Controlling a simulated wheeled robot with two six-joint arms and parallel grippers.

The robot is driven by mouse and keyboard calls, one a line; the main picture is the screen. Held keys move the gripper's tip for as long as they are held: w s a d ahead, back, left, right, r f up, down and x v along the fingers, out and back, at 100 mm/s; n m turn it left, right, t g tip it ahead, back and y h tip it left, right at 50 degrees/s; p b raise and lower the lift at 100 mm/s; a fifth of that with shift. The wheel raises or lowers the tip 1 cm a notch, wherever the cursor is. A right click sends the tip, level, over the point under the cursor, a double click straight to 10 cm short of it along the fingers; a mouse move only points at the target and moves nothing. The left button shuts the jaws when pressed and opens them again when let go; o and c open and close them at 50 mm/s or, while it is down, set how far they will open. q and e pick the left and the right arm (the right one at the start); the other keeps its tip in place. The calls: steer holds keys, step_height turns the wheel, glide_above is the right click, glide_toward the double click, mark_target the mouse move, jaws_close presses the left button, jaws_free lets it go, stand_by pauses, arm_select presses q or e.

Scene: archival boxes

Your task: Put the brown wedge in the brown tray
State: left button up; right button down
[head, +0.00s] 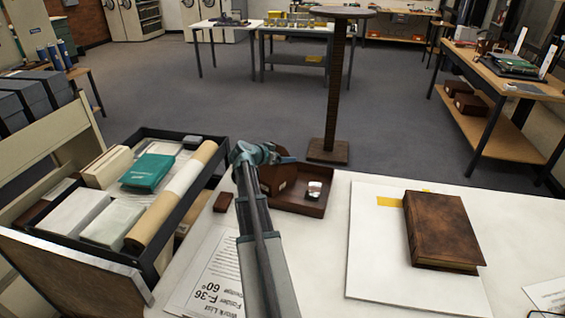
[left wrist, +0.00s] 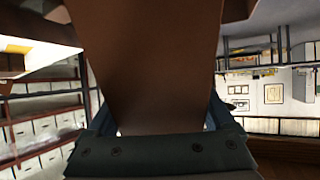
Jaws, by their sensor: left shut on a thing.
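The brown wedge (head: 277,178) is in my left gripper (head: 268,156), which is shut on it. The gripper holds it over the left part of the brown tray (head: 313,208), on the white table. Whether the wedge touches the tray I cannot tell. The tray also holds a small white and dark item (head: 314,190) on its right side. In the left wrist view the brown wedge (left wrist: 158,65) fills the middle, between the fingers of my left gripper (left wrist: 158,118). My forearm hides some of the table in front of the tray. My right gripper is out of view.
A small brown block (head: 223,202) lies left of the tray. A brown book (head: 441,230) rests on a white board (head: 372,262) to the right. A dark drawer (head: 150,262) with boxes and a rolled tube stands at left. A brown pedestal (head: 333,100) rises behind the table.

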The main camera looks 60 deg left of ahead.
arm_select(q)
steer(key=shift+f, duration=0.15)
steer(key=o, duration=1.5)
steer(key=shift+o, duration=0.2)
steer(key=shift+s+d+r+p, duration=0.1)
steer(key=shift+s+r+p, duration=0.15)
steer(key=shift+r+p, duration=0.15)
steer(key=p+v, duration=0.5)
steer(key=v, duration=0.6)
steer(key=shift+s, duration=0.2)
steer(key=shift+f, duration=0.1)
